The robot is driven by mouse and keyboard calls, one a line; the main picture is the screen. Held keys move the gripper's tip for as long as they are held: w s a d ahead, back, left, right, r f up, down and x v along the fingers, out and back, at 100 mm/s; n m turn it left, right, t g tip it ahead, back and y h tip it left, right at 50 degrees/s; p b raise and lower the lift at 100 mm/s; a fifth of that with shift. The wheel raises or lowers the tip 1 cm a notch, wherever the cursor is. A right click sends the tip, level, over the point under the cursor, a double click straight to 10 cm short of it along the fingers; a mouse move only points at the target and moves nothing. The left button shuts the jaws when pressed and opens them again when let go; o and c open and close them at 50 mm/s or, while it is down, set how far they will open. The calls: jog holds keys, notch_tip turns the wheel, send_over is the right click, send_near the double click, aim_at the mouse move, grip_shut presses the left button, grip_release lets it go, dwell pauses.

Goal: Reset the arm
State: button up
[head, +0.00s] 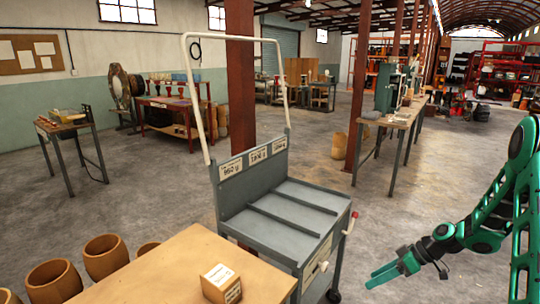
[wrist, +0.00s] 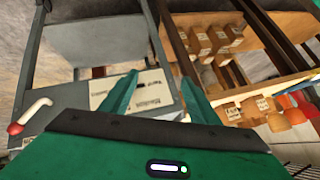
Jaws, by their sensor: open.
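My gripper (head: 372,277) is at the lower right in the head view, with its green fingers apart and pointing left. In the wrist view, the two fingers of my gripper (wrist: 162,90) stand apart with nothing between them. My green arm reaches in from the right edge, bent at the elbow. The gripper appears to the right of a grey cart (head: 295,215), and no contact with it shows. The cart also shows at the left in the wrist view (wrist: 90,40).
A wooden table (head: 165,262) with a small labelled box (head: 221,284) stands in front, beside goblet-drum shells (head: 104,256). The cart has a red-tipped handle (head: 353,217). A workbench (head: 400,117) stands behind. Open concrete floor (head: 400,200) lies between. The wrist view shows shelves with labelled boxes (wrist: 215,45).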

jog(key=s+d+r+m+g+h, duration=0.1)
jog(key=s+d+r+m+h, duration=0.2)
jog(key=s+r, duration=0.45)
jog(key=s+d+r+m+h, duration=0.15)
jog(key=s+r+m, duration=0.25)
jog(key=s+r, duration=0.4)
jog(key=s+d+r+m+g+h, duration=0.1)
jog(key=s+d+r+m+h, duration=0.2)
jog(key=s+r, duration=0.5)
jog(key=s+a+m, duration=0.1)
jog(key=s+m, duration=0.4)
jog(key=s, duration=0.7)
jog(key=shift+a+m+h, duration=0.3)
jog(key=shift+h, duration=0.05)
